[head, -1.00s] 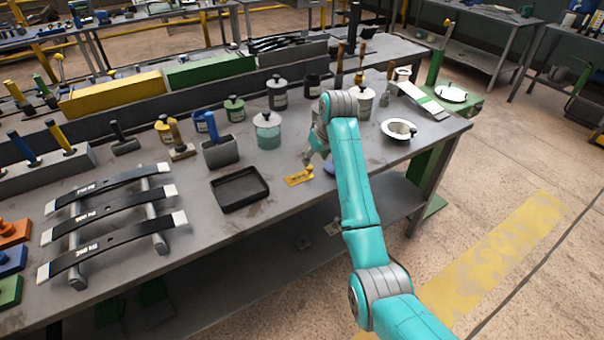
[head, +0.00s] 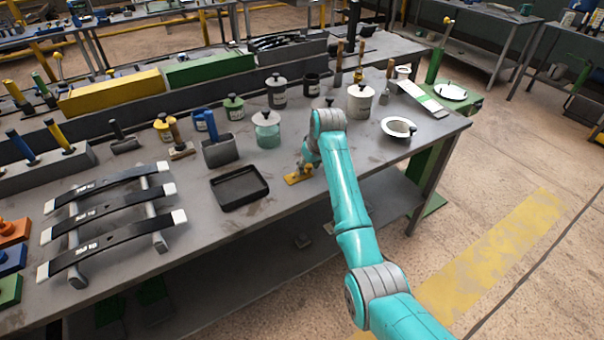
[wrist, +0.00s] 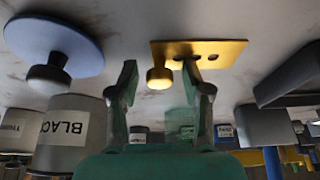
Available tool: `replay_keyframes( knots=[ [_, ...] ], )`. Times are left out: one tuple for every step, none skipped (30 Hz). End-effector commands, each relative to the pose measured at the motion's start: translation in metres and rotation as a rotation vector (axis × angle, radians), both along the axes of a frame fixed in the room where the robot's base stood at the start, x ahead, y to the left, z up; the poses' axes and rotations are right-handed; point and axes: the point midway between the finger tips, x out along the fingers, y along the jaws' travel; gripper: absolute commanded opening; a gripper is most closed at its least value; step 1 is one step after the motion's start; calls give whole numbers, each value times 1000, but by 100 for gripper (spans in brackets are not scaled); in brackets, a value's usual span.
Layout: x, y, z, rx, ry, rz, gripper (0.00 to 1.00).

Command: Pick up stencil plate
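The stencil plate is a flat yellow-gold plate (head: 292,179) with a knob, lying on the bench right of the black tray. In the wrist view, which shows the bench upside down, the plate (wrist: 222,50) has small dark holes and its round knob points toward me. In the head view my gripper (head: 305,168) is just over the plate, partly hidden by my arm.
Lidded jars (head: 267,131), a grey can (head: 360,101) and a white bowl (head: 398,128) stand nearby. Bare bench top (head: 290,208) lies in front.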

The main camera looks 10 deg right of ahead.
Motion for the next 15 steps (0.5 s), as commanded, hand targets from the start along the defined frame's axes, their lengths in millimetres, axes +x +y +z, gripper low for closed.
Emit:
replay_keyframes(
  knots=[
    [0,0,0,0,0,0,30],
    [0,0,0,0,0,0,22],
    [0,0,0,0,0,0,12],
    [0,0,0,0,0,0,5],
    [0,0,0,0,1,0,0],
    [0,0,0,0,1,0,0],
    [0,0,0,0,1,0,0],
    [0,0,0,0,1,0,0],
    [0,0,0,0,1,0,0],
    [0,0,0,0,1,0,0],
    [0,0,-1,0,1,0,0],
    [0,0,-1,0,1,0,0],
    [0,0,-1,-1,2,0,0],
    [0,0,0,-1,2,0,0],
    [0,0,2,0,1,0,0]
  ],
)
